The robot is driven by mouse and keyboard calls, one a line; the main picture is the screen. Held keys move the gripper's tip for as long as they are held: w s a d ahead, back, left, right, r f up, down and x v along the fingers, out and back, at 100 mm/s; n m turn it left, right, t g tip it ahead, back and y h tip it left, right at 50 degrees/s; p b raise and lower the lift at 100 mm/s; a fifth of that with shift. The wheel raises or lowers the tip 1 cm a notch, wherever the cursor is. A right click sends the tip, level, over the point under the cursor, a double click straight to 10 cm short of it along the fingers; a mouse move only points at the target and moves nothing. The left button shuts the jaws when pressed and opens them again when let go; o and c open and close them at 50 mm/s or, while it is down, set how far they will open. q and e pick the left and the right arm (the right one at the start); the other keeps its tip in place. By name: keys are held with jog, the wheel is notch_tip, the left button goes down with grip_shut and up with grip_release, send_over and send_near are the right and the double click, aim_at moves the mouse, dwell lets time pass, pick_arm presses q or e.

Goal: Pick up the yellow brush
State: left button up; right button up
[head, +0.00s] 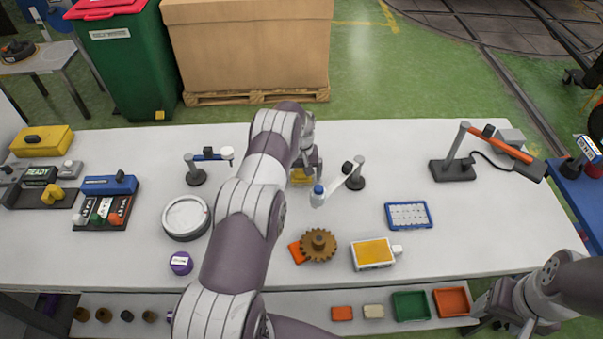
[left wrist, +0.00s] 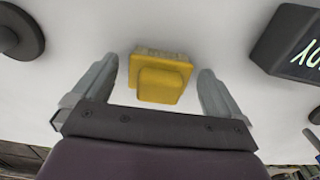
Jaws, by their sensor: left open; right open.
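The yellow brush (left wrist: 162,80) shows in the left wrist view as a yellow block with a raised yellow part and a pale bristle-like edge. My left gripper (left wrist: 158,68) is open, with one finger on each side of the brush and a visible gap to both. In the head view the brush (head: 299,177) is partly hidden beside my left gripper (head: 310,160), near the table's middle. My right gripper (head: 488,308) is open and empty at the lower right, by the table's front edge.
A small stand with a blue-tipped arm (head: 356,178) is close right of my left gripper. Another stand (head: 196,176) and a round white dish (head: 186,217) are to the left. A brown gear (head: 318,244) lies in front. The table's right part has free room.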

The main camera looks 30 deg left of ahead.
pick_arm(q)
jog(key=shift+f, duration=0.3)
jog(key=shift+w, duration=0.1)
jog(key=shift+c, duration=0.7)
jog(key=c, duration=1)
